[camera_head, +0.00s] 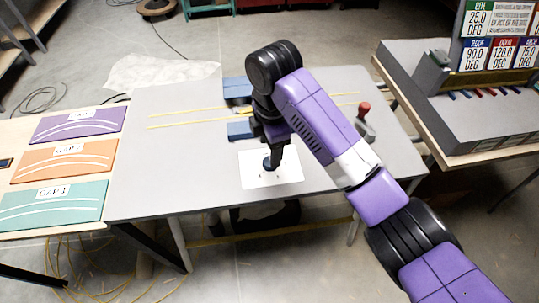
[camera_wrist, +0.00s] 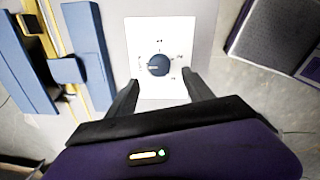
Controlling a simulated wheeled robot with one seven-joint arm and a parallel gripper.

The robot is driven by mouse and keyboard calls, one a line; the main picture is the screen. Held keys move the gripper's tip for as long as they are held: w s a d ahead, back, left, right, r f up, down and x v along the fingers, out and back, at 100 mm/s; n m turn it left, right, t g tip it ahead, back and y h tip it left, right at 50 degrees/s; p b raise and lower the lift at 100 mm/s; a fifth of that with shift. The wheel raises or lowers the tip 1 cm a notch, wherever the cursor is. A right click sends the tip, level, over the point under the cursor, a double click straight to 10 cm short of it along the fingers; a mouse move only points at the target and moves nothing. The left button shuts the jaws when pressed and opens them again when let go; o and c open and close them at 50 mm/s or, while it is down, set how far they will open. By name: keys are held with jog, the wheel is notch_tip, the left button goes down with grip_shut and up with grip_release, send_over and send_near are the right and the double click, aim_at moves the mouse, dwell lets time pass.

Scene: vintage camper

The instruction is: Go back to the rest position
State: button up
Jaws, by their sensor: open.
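My gripper (camera_head: 270,152) points down over a white plate (camera_head: 288,170) on the grey table (camera_head: 190,185). In the wrist view my gripper (camera_wrist: 158,85) has its two dark fingers spread apart. A round dark blue knob (camera_wrist: 158,65) sits on the white plate (camera_wrist: 150,30) beyond and between the fingertips. The fingers look apart from the knob, and nothing is held. In the head view the gripper partly hides the knob. My purple arm reaches in from the lower right.
Blue blocks (camera_head: 238,130) stand beside the gripper near yellow lines on the table. A red-topped lever (camera_head: 363,112) is at the right. Coloured gap panels (camera_head: 62,160) lie on the left table. A grey console (camera_head: 470,105) with a sign board (camera_head: 497,40) stands at the right.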

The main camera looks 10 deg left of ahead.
jog(key=shift+r, duration=1)
